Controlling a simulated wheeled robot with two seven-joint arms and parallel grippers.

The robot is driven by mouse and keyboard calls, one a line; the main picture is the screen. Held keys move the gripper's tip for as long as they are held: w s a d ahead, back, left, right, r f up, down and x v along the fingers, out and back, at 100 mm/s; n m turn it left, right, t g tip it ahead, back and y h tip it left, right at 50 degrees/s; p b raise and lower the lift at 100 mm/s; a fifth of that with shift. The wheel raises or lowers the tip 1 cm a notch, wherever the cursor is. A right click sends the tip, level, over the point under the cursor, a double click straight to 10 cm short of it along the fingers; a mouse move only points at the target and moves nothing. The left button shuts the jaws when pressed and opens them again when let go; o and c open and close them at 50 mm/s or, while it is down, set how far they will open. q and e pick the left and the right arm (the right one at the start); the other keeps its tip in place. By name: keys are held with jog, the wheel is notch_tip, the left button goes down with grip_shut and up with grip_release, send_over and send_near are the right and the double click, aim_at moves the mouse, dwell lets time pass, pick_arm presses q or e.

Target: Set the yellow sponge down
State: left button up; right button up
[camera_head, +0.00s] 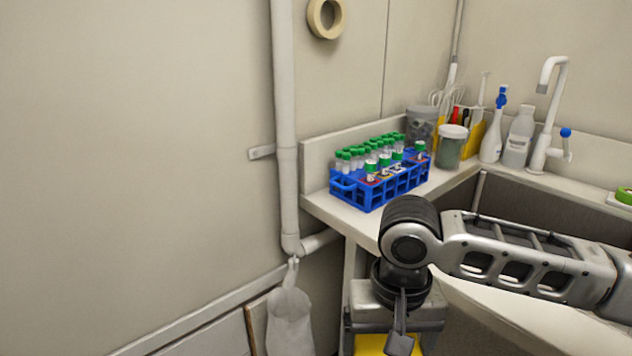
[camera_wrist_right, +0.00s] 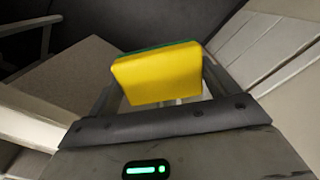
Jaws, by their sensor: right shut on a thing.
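The yellow sponge (camera_wrist_right: 158,76) has a green layer along its far edge and sits between the fingers of my right gripper (camera_wrist_right: 160,98) in the right wrist view. My right gripper is shut on it. In the head view, the right arm comes in from the right and the gripper (camera_head: 398,335) points down beside the counter's front corner. Part of the yellow sponge (camera_head: 372,346) shows at the bottom edge there, mostly cut off. My left gripper is not in view.
A blue rack (camera_head: 378,194) of green-capped tubes stands on the counter's left corner (camera_head: 325,210). Jars, bottles and a white tap (camera_head: 549,110) stand behind, by the sink basin (camera_head: 520,208). A white bag (camera_head: 290,322) hangs below a wall pipe (camera_head: 287,130).

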jog(key=d, duration=0.9)
jog(key=shift+s+d+r, duration=0.1)
jog(key=shift+d, duration=0.05)
dwell(0.4)
